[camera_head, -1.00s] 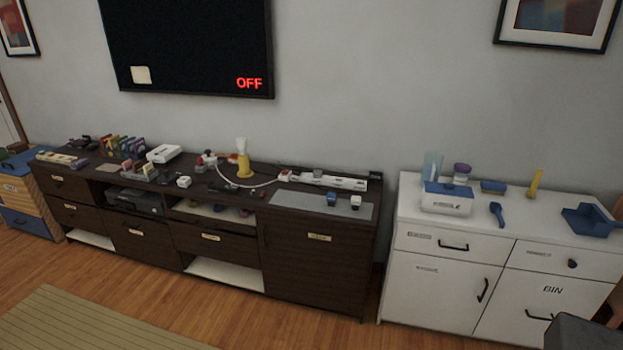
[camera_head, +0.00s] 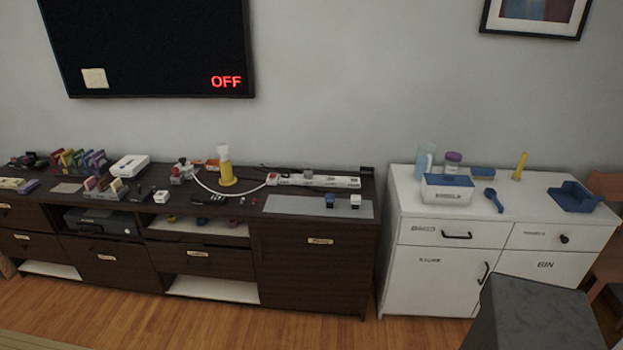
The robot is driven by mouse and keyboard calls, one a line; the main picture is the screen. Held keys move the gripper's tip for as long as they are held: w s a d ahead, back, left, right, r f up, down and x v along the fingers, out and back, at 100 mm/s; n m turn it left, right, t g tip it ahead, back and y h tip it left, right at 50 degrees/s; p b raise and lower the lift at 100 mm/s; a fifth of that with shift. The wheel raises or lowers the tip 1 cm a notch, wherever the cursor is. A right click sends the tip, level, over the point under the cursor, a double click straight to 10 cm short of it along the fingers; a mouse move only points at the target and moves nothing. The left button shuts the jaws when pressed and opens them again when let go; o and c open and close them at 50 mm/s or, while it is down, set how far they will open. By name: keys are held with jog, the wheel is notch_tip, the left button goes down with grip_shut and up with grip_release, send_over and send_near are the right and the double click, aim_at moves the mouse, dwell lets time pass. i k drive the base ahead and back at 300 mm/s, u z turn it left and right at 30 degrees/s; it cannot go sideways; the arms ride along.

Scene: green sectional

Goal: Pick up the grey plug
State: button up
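A small grey block that looks like the grey plug (camera_head: 308,174) sits at the white power strip (camera_head: 340,182) at the back right of the dark brown cabinet. It is too small to tell whether it is pushed into a socket. A red and white plug (camera_head: 272,178) is at the strip's left end, with a white cable running left from it. A blue plug (camera_head: 330,200) and a white plug (camera_head: 355,201) stand on a grey mat (camera_head: 290,206) in front of the strip. My gripper is not in view.
A yellow lamp-like object (camera_head: 226,170) stands left of the strip. The dark cabinet (camera_head: 310,270) carries many small items on its left half. A white cabinet (camera_head: 420,238) stands to the right across a narrow gap. Wooden floor (camera_head: 225,318) lies clear in front.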

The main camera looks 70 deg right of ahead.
aim_at(308, 174)
jog(key=z, duration=0.4)
jog(key=i, duration=0.65)
jog(key=z, duration=0.75)
jog(key=i, duration=0.4)
jog(key=z, duration=0.15)
